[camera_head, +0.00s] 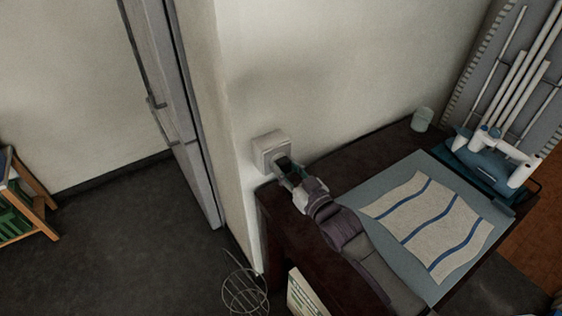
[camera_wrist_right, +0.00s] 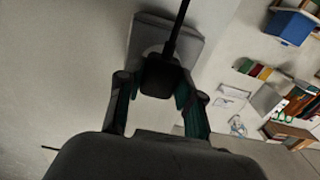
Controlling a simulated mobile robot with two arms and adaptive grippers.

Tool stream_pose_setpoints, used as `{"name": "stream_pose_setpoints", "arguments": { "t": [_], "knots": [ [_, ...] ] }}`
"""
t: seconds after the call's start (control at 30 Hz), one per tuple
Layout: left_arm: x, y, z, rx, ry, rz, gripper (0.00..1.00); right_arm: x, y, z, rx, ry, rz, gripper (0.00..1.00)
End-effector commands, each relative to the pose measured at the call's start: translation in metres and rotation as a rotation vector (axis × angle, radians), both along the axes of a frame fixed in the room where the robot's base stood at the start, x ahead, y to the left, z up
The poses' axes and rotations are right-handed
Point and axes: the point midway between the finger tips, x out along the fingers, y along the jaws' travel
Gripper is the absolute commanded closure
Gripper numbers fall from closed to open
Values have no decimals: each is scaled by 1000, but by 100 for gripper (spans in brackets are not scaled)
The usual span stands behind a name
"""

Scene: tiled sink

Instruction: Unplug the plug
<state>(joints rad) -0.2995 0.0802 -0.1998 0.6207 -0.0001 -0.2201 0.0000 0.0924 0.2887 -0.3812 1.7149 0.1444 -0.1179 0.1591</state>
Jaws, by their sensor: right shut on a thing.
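A white wall socket box (camera_head: 270,146) is fixed to the wall near the corner, just above the dark table. It also shows in the right wrist view (camera_wrist_right: 185,38). A black plug (camera_wrist_right: 158,76) with a dark cord (camera_wrist_right: 179,26) sits at the face of the socket. My right gripper (camera_head: 287,170) is at the socket, shut on the plug. In the right wrist view the fingers (camera_wrist_right: 157,92) lie on either side of the plug. I cannot tell whether the plug's pins are in the socket. My left gripper is not in view.
The dark table (camera_head: 392,148) holds a grey-blue mat with a striped cloth (camera_head: 432,222), a pale cup (camera_head: 422,119) and a blue and white rack (camera_head: 490,160). A wire basket (camera_head: 244,292) is on the floor below. A door (camera_head: 172,110) is left of the corner.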

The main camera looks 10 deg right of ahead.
Motion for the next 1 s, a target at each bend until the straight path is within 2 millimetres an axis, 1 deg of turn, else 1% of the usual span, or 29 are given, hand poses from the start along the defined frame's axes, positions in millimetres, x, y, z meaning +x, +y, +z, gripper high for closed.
{"name": "stream_pose_setpoints", "arguments": {
  "t": [1.0],
  "knots": [
    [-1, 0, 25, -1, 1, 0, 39, -38, -16, 1, -1, 1, -1, 100]
  ]
}}
